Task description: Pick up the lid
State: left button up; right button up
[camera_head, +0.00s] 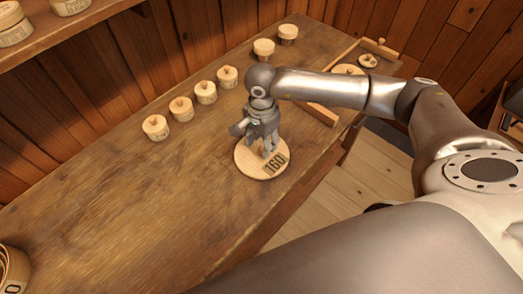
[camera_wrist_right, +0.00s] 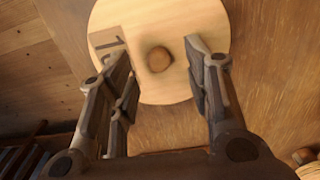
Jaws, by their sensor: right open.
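The lid (camera_head: 246,163) is a pale round wooden disc marked 160, lying flat on the workbench near its front edge. In the right wrist view the lid (camera_wrist_right: 185,22) fills the upper middle, and its small round wooden knob (camera_wrist_right: 159,59) shows near its centre. My right gripper (camera_head: 268,148) points down over the lid and hides its knob in the head view. In the right wrist view the right gripper (camera_wrist_right: 158,64) is open, with fingers on either side of the knob. I cannot tell whether they touch the lid. My left gripper is not in view.
Several small lidded round boxes (camera_head: 205,92) stand in a row at the back of the workbench (camera_head: 130,215). A tray (camera_head: 322,113) with round pieces is at the far right end. A round container (camera_head: 12,268) stands at lower left. The bench's left middle is clear.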

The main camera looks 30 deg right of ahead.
jog(key=shift+s+f, duration=0.15)
jog(key=shift+f, duration=1)
jog(key=shift+c, duration=0.7)
jog(key=c, duration=0.5)
grip_shut()
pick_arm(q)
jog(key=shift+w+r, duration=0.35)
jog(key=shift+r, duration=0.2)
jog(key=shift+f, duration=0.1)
